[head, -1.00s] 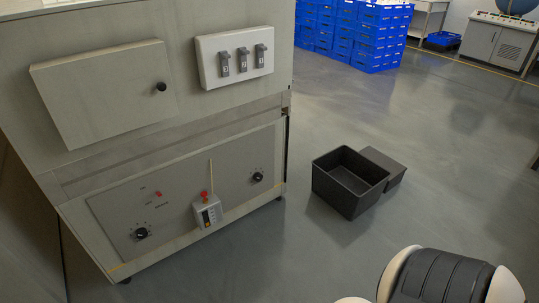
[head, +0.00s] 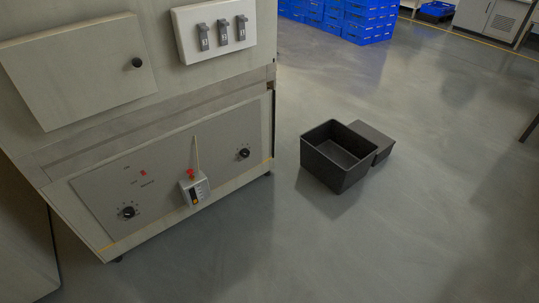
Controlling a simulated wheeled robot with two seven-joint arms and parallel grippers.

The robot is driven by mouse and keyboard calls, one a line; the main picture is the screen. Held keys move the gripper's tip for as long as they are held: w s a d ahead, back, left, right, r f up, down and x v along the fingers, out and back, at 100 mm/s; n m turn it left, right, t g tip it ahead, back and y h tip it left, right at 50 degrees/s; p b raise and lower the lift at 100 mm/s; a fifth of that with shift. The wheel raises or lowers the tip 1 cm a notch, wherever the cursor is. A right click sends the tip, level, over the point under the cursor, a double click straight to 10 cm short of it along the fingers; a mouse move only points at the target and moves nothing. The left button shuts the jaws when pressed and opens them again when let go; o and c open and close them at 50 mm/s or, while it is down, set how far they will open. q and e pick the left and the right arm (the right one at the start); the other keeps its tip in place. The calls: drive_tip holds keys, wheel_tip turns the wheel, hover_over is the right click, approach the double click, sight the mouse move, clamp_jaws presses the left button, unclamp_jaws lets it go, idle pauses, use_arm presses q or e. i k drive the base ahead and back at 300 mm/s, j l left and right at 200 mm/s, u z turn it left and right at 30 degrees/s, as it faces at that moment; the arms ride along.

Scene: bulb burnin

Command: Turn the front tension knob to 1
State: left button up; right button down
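The grey cabinet's lower panel (head: 95,196) carries two black knobs with marks around them. One knob (head: 128,213) is at the panel's lower left, and the other knob (head: 244,153) is at its right end. The marks are too small to read, so I cannot tell either setting or which knob is the front tension one. A red switch (head: 143,173) sits between them on the panel. A small grey box with a red button (head: 196,188) hangs in front of the panel on a yellow cord. Neither gripper is in view.
Above are a cabinet door with a black knob (head: 137,63) and a white box with three grey switches (head: 214,33). An open black bin (head: 337,155) with a dark lid-like block (head: 371,140) stands on the floor to the right. Blue crates (head: 345,20) are behind.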

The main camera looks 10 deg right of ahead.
sight(245, 153)
drive_tip(key=i+u, duration=0.2)
drive_tip(key=i, duration=0.65)
drive_tip(key=i+l+u, duration=0.2)
drive_tip(key=i, duration=0.65)
